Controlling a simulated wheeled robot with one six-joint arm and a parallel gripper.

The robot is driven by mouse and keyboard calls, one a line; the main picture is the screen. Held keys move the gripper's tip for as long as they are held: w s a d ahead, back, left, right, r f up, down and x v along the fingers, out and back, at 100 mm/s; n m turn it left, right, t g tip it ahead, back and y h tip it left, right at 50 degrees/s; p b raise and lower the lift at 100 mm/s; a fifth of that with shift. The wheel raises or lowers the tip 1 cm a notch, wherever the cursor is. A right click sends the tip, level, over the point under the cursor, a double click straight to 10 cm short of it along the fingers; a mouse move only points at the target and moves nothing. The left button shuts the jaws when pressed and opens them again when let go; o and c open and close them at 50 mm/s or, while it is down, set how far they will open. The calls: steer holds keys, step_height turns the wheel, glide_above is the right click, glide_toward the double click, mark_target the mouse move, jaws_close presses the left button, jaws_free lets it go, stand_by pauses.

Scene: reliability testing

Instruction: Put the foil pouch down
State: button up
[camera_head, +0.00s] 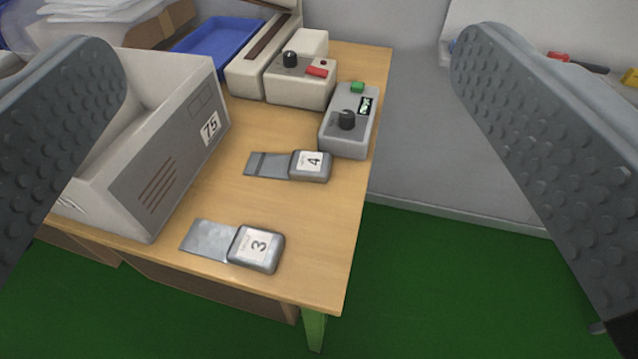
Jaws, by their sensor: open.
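Two foil pouches lie flat on the wooden table (310,240). One foil pouch, with a white label reading 3 (210,240), is near the table's front edge. The other foil pouch, with a label reading 4 (268,166), lies farther back, in front of the grey control box. Each has a flat silver strip to the left and a thicker grey labelled end to the right. My gripper (295,75) is open and empty, with its two dark studded fingers wide apart at the left and right of the view. Neither finger touches a pouch.
A grey box marked 75 (165,150) stands on the table's left. A grey control box with a dial (340,138), a beige sealer-like machine (300,88) and a blue tray (215,50) stand behind. Bare tabletop lies around the pouches. Green floor (440,290) is to the right.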

steer(key=w+f+m+g, duration=0.1)
steer(key=w+f+g, duration=0.1)
steer(key=w+g, duration=0.35)
steer(key=w+f+g, duration=0.3)
steer(key=w, duration=0.6)
steer(key=m+g, duration=0.1)
steer(key=g, duration=0.8)
glide_toward(309, 165)
step_height(309, 165, down, 9)
steer(key=shift+r, duration=0.1)
steer(key=shift+c, duration=0.4)
steer(key=shift+s, duration=0.1)
steer(key=c, duration=1.1)
steer(key=shift+o, duration=0.2)
steer(key=shift+r, duration=0.1)
